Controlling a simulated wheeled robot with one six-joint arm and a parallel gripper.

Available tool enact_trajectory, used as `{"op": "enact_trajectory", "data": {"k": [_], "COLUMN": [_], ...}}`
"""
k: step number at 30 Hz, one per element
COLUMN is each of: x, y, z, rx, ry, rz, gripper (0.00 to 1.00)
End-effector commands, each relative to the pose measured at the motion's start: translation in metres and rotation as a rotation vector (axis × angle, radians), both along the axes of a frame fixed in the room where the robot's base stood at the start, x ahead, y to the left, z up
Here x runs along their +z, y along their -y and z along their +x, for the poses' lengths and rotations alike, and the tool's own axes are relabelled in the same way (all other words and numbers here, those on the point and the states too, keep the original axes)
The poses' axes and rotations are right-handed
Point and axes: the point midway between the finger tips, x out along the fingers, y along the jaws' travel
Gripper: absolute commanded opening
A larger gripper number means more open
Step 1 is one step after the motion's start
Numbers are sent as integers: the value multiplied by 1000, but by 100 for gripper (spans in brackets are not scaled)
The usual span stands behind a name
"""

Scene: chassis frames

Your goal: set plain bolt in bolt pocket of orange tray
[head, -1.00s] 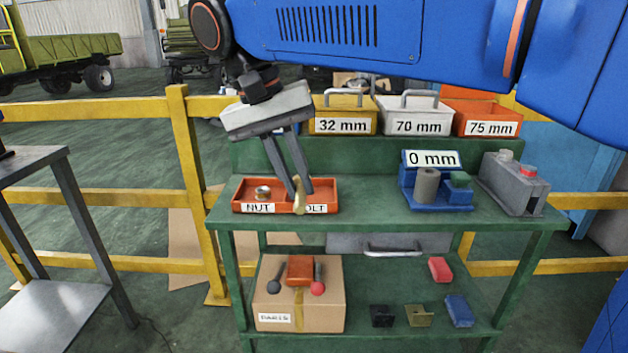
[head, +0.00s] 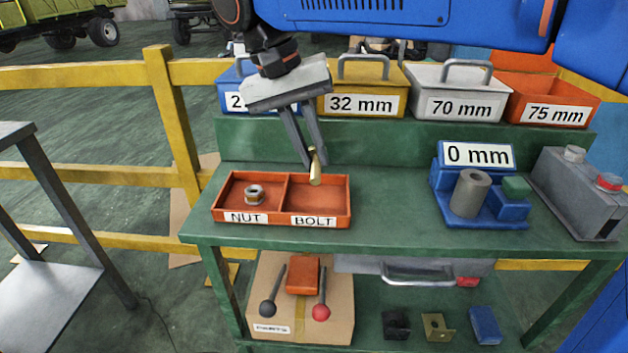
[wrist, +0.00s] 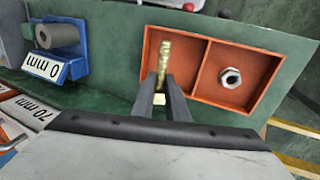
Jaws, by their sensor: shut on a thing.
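My gripper (head: 312,162) is shut on the plain bolt (head: 315,172), a brass-coloured piece that hangs roughly upright below the fingertips. The orange tray (head: 282,222) lies on the green bench and has two pockets, labelled NUT and BOLT. In the head view the bolt overlaps the back part of the empty bolt pocket (head: 322,203). In the wrist view the bolt (wrist: 164,62) sticks out past my gripper (wrist: 162,92) across the same pocket, near its outer wall. It appears to be above the pocket floor; the exact height is unclear. A nut (head: 254,193) sits in the nut pocket.
A blue fixture (head: 480,210) marked 0 mm holds a grey cylinder (head: 469,193). A grey box (head: 578,195) stands at the right. Labelled bins, including the yellow 32 mm bin (head: 362,90), line the back. The bench between tray and fixture is clear.

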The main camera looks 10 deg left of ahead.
Motion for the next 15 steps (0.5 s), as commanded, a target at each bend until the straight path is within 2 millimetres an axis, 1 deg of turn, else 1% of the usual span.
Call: {"op": "enact_trajectory", "data": {"k": [1, 3, 8, 10, 15], "x": [-7, -14, -22, -28, -51], "y": [0, 0, 0, 0, 0], "z": [0, 0, 0, 0, 0], "rx": [0, 0, -1, -1, -1], "ry": [-1, 0, 0, 0, -1], "rz": [-1, 0, 0, 0, -1], "gripper": [0, 0, 0, 0, 0]}}
